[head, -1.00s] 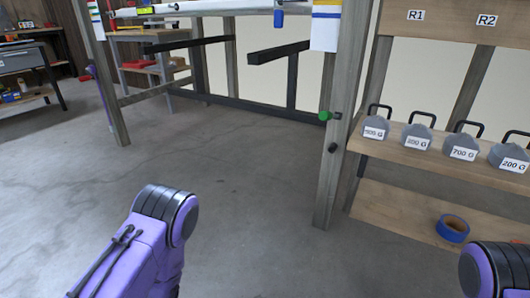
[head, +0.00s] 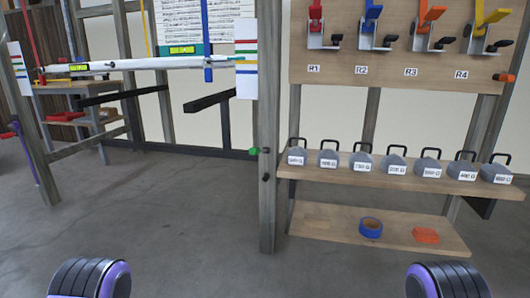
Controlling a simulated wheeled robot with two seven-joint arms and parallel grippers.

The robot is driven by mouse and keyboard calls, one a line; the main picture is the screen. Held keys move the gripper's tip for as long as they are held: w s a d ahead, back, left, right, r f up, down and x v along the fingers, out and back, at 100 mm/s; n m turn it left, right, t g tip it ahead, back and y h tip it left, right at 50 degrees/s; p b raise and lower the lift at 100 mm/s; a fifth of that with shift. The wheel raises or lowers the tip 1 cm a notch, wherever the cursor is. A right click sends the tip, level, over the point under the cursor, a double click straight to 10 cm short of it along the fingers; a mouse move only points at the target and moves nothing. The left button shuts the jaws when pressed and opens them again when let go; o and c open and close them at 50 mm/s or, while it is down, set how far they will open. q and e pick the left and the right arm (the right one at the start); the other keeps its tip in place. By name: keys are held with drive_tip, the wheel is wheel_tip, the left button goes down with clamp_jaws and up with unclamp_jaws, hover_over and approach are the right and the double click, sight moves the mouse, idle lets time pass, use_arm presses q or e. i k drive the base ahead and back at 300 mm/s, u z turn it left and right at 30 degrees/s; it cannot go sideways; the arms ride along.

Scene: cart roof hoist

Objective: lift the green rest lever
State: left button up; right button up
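The green rest lever (head: 254,151) is a small green knob low on the wooden post (head: 267,190) near the middle of the head view. It sits on the post's left side, with a dark knob beside it and another below. Dark rest arms (head: 222,101) stand behind and to the left of it. Both my grippers are out of view. Only purple and black parts of my two arms show at the bottom left and bottom right, well apart from the lever.
A shelf (head: 390,172) with several grey labelled weights (head: 362,163) stands right of the post. Blue tape (head: 370,228) and an orange block (head: 426,235) lie on the lower shelf (head: 330,233). Coloured levers R1 to R4 hang above. The concrete floor (head: 190,220) in front is clear.

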sight(253, 151)
drive_tip(key=z, duration=0.75)
drive_tip(key=i, duration=0.7)
drive_tip(key=u, duration=0.95)
